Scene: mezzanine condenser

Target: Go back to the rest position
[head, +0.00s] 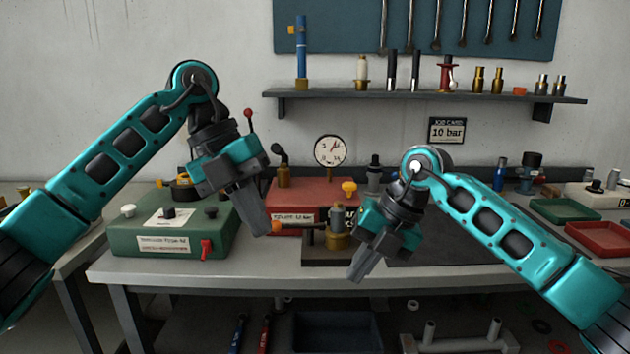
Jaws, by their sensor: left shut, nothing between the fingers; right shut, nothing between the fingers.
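My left gripper (262,228) is shut and empty. It points down in front of the workbench, between a green box and a red box, and hides part of each. My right gripper (353,276) is shut and empty. It points down and to the left, near the bench's front edge, to the right of a brass fitting. Both teal arms are bent at raised elbows, one on each side of the view. I cannot tell whether either fingertip touches anything.
A green box (140,238) with knobs, a red box (312,190) with a gauge (330,150) and a brass valve fitting (338,232) stand on the workbench (270,275). A shelf (420,96) of tools hangs behind. Red (605,238) and green (562,210) trays lie at right.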

